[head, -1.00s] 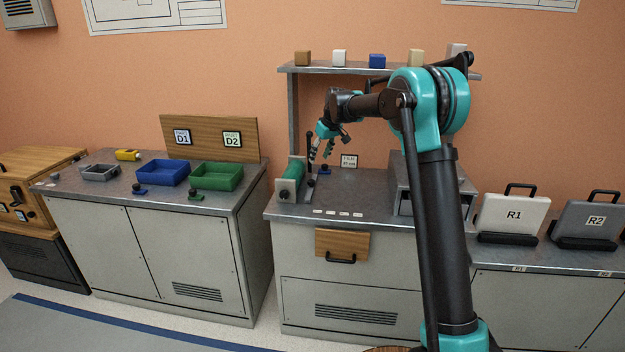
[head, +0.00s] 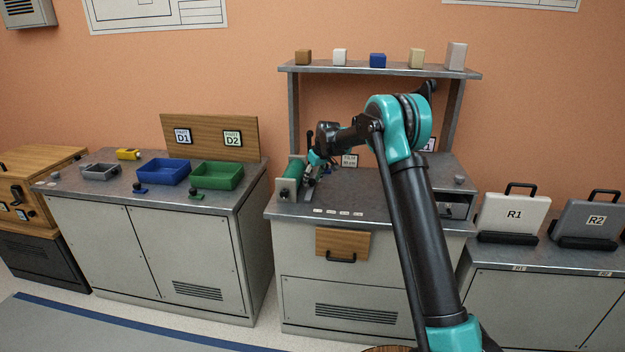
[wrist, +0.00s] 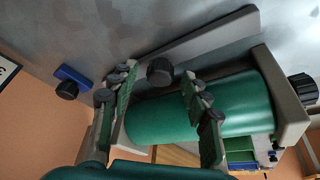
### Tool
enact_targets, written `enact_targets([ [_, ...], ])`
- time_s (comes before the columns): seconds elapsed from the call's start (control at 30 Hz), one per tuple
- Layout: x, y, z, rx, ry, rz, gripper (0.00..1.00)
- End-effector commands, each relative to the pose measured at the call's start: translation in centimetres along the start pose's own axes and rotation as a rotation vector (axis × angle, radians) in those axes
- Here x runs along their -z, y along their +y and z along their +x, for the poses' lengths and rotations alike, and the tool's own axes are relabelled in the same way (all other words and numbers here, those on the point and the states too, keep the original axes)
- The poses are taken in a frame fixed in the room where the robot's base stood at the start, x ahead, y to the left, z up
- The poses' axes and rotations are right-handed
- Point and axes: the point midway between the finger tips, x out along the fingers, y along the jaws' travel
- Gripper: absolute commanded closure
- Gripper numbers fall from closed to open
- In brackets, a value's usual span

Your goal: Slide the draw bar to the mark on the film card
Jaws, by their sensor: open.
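The green film roll (head: 295,172) sits in its grey stand at the left of the middle bench. It fills the centre of the wrist view (wrist: 160,119). My gripper (wrist: 158,80) is open at the roll, with its two green-padded fingers on either side of a dark round knob (wrist: 160,70). This knob looks like the top of the draw bar's post; I cannot tell whether the fingers touch it. A grey rail (wrist: 200,36) runs behind it.
A blue piece with a black knob (wrist: 68,84) sits left of the fingers. Small white tags (head: 338,212) line the bench front. A shelf (head: 375,71) with several blocks stands above.

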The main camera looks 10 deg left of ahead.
Motion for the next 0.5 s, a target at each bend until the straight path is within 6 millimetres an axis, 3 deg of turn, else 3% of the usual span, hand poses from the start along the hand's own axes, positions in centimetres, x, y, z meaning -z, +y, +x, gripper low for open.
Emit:
enact_targets([
  [0.17, 0.00, 0.00, -0.02, 0.000, 0.000, 0.000, 0.55],
  [0.5, 0.00, 0.00, -0.04, 0.000, 0.000, 0.000, 0.97],
])
